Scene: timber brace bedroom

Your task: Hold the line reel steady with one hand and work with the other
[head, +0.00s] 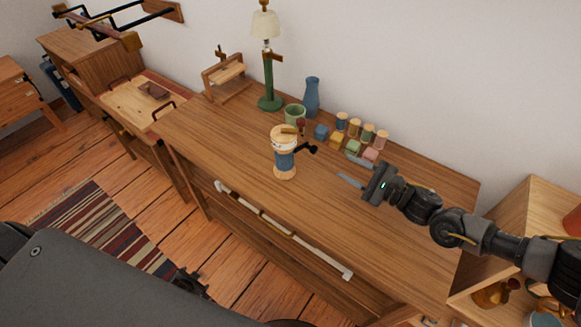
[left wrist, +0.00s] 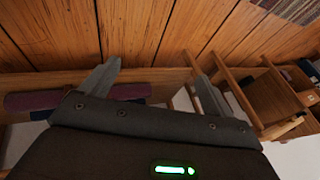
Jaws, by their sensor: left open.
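The line reel (head: 284,160) stands upright on the wooden desk (head: 235,150), with a cream top, a blue middle band, a wooden base and a black crank knob on its right. My right gripper (head: 355,172) is open and empty, to the right of the reel and apart from it, its fingers pointing left toward it. My left gripper (left wrist: 157,85) is open in the left wrist view, with nothing between its fingers. Wooden floor planks and furniture show beyond it, and the reel is not in that view.
Behind the reel stand a green cup (head: 295,114), a blue vase (head: 312,97), a green lamp (head: 269,80) and several small coloured blocks and jars (head: 352,146). A white rail (head: 285,232) runs along the desk front. The desk left of the reel is clear.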

